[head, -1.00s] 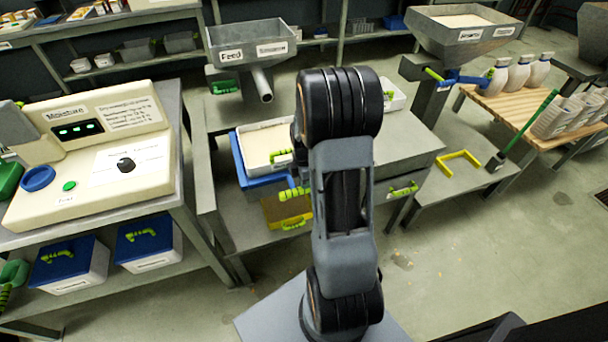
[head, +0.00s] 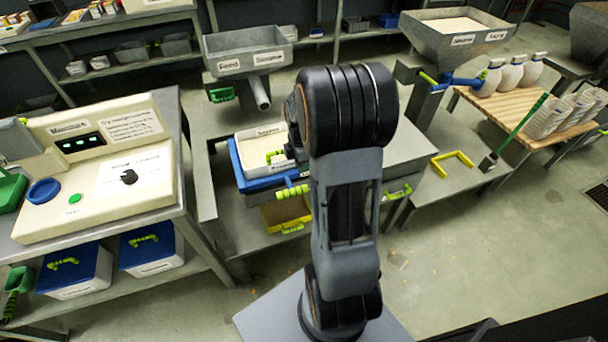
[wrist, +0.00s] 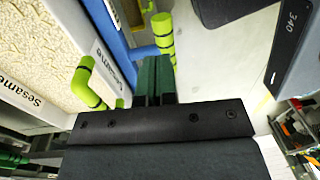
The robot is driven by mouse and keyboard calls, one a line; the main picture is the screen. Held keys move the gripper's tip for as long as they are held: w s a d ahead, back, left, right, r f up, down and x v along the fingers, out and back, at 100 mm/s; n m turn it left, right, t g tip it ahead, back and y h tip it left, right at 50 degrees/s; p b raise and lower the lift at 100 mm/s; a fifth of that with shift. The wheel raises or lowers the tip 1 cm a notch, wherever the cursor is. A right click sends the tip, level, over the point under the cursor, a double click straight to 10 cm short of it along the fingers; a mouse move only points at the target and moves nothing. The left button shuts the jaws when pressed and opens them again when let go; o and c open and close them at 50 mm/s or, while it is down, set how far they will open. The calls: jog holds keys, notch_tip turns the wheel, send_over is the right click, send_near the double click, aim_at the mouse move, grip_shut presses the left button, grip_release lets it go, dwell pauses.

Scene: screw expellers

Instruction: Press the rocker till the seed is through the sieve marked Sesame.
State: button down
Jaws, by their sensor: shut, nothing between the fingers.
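A white sieve box (head: 235,158) marked Sesame, with pale seed in it, sits in a blue frame (head: 262,184) on the grey bench. In the wrist view the seed (wrist: 45,45) still lies on the sieve, with a green handle (wrist: 88,82) on its labelled side. A second green handle (head: 292,192) stands out from the blue frame; it looks like the rocker and shows in the wrist view (wrist: 164,35). My gripper (wrist: 155,65) is shut and empty, its dark green fingers beside that handle; contact cannot be told. In the head view my arm hides it.
A yellow tray (head: 285,212) lies under the blue frame. A grey feed hopper with a spout (head: 245,55) stands behind. The moisture meter (head: 90,160) is on the left bench. A larger hopper (head: 455,35) and a bottle table (head: 515,107) are at right.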

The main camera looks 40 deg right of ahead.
aim_at(302, 186)
jog(key=shift+w+r, duration=0.1)
jog(key=shift+r, duration=1.65)
dwell(0.8)
jog(key=shift+g, duration=0.6)
jog(key=w+r+p, duration=0.1)
jog(key=r, duration=0.1)
jog(key=w+r+p, duration=0.1)
jog(key=p, duration=0.1)
jog(key=shift+w+r, duration=0.1)
jog(key=shift+r, duration=0.25)
jog(key=shift+f, duration=0.1)
jog(key=s+f, duration=0.1)
jog(key=f, duration=0.8)
jog(key=s+f, duration=0.1)
jog(key=f, duration=0.3)
jog(key=shift+s+a+f+b, duration=0.25)
jog(key=shift+s+a+b, duration=0.05)
jog(key=shift+a+b, duration=0.1)
